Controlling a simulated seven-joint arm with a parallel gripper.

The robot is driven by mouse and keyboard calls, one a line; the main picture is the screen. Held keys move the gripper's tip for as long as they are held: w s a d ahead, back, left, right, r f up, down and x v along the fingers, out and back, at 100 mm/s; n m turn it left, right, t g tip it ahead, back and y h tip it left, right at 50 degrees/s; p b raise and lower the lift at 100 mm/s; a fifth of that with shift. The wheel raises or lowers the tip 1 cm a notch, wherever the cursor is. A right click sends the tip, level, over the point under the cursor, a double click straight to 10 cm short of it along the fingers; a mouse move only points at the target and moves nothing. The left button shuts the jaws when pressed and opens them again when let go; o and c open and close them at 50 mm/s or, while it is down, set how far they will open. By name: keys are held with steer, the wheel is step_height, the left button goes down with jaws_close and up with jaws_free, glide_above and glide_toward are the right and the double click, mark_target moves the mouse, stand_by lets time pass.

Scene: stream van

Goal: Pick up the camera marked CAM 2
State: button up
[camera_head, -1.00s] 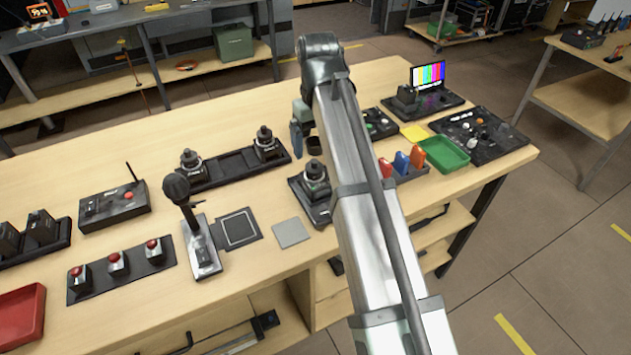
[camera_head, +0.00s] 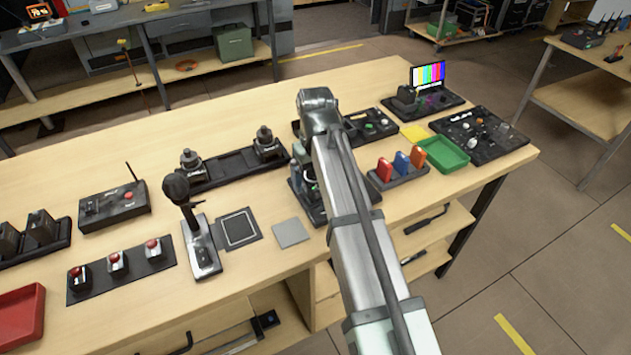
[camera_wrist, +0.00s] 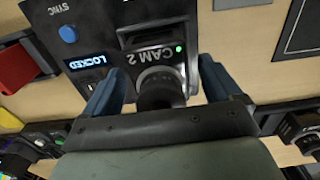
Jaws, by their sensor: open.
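The camera marked CAM 2 (camera_wrist: 147,58) is a dark body with a green light and a round black knob-like part, seen upside down in the wrist view. It sits on a black dock (camera_wrist: 80,22) with a blue SYNC button (camera_wrist: 68,34) and a lit display reading LOCKED (camera_wrist: 87,62). My gripper (camera_wrist: 160,78) is open, with one blue-grey finger on each side of the camera; I cannot tell whether either touches it. In the head view my gripper (camera_head: 303,165) is low over the dock (camera_head: 317,213), and my arm hides most of the camera.
Two similar cameras (camera_head: 191,165) (camera_head: 267,144) stand on a black rail to the left. A grey square pad (camera_head: 291,233) lies left of the dock. A holder with red, blue and orange items (camera_head: 400,168) and a green tray (camera_head: 444,154) are to the right.

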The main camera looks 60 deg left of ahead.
steer(key=shift+f, duration=0.4)
steer(key=shift+c, duration=0.2)
steer(key=c, duration=1.6)
steer(key=shift+r, duration=0.1)
steer(key=shift+r, duration=0.1)
